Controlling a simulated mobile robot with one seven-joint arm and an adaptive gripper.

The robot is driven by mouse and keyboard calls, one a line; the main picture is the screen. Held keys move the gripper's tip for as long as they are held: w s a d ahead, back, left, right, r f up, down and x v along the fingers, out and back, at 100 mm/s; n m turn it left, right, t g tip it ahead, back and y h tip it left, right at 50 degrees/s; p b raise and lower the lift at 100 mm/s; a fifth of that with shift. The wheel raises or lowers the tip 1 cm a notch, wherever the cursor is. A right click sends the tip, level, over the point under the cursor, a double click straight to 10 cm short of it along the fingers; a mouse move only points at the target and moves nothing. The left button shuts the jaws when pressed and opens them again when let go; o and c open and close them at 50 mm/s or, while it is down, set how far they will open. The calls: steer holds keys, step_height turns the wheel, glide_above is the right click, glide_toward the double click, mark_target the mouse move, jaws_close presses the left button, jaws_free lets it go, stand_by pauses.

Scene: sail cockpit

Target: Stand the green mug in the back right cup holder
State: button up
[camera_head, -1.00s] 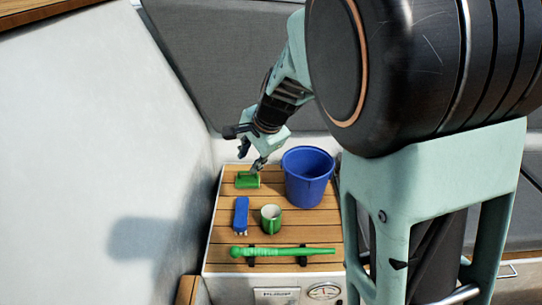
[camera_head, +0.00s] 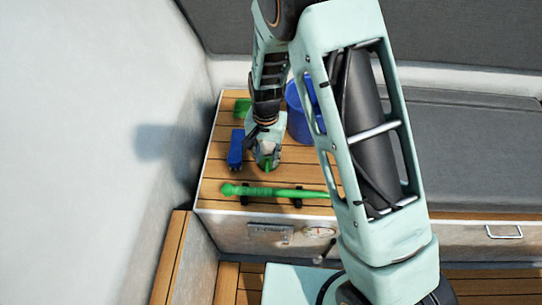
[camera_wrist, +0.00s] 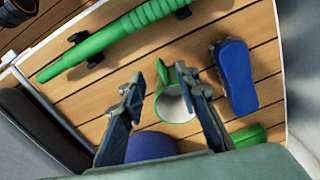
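The green mug (camera_wrist: 178,104), white inside, stands on the slatted wooden top (camera_head: 215,170). In the wrist view its opening shows between my fingers, nearer the right one. My gripper (camera_wrist: 160,75) is open, its two fingers apart, with a green part of the mug, seemingly the handle, between the tips. I cannot tell whether a finger touches it. In the head view my gripper (camera_head: 267,163) covers most of the mug, and only a bit of green shows beneath it. No cup holder can be made out in either view.
A blue brush-like block (camera_head: 235,148) lies just left of the mug. A green bar (camera_head: 270,191) lies along the front edge in dark clips. A blue bucket (camera_head: 300,122) stands behind on the right, and a small green item (camera_head: 243,106) lies at the back left.

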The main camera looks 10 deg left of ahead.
step_height(320, 180, down, 8)
steer(key=shift+r+b, duration=0.1)
steer(key=shift+b, duration=0.45)
jaws_close()
